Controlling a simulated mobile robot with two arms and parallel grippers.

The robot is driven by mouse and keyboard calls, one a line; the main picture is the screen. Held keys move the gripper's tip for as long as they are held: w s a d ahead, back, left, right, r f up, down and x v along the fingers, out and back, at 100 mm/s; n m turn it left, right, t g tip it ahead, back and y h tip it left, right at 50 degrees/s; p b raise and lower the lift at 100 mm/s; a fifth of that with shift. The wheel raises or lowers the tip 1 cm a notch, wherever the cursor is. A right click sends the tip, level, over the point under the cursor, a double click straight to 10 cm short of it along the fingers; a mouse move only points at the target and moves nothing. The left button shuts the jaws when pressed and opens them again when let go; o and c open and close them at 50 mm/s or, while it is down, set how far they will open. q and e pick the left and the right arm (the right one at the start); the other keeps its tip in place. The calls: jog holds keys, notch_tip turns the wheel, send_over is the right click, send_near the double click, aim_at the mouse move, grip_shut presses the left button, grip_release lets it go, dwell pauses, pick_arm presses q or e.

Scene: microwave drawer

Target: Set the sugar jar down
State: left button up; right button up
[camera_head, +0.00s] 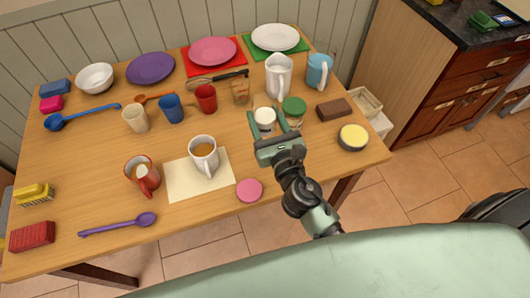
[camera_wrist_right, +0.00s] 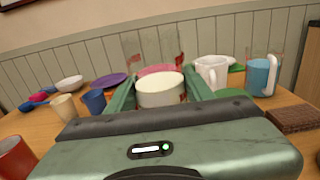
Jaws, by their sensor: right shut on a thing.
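The sugar jar (camera_head: 264,116), which shows a white round top, is between the fingers of my right gripper (camera_head: 273,133) near the right-centre of the table. In the right wrist view the white top (camera_wrist_right: 160,88) sits upright between the two green fingers (camera_wrist_right: 158,98). My right gripper is shut on this jar. The jar's lower part is hidden by the gripper, so I cannot tell whether its base touches the table. My left gripper is not in view.
A green-lidded jar (camera_head: 294,107) stands close on the right. A white pitcher (camera_head: 279,76) and glass cup (camera_head: 240,91) are behind. A brown block (camera_head: 334,109) and yellow-topped bowl (camera_head: 353,137) lie right. Bare wood (camera_head: 235,135) is left of the gripper.

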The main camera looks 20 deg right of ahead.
notch_tip(320, 180, down, 14)
jog(key=b, duration=0.9)
jog(key=shift+r+b, duration=0.1)
jog(key=shift+b, duration=0.2)
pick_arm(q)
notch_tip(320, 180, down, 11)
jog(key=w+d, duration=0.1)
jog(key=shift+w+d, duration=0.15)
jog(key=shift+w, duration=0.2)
pick_arm(e)
jog(key=shift+w, duration=0.1)
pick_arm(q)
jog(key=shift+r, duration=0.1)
pick_arm(e)
jog(key=shift+r, duration=0.1)
jog(key=o, duration=1.2)
jog(key=shift+f, duration=0.25)
jog(key=shift+c, duration=0.2)
jog(key=o, duration=0.4)
jog(key=shift+r, duration=0.1)
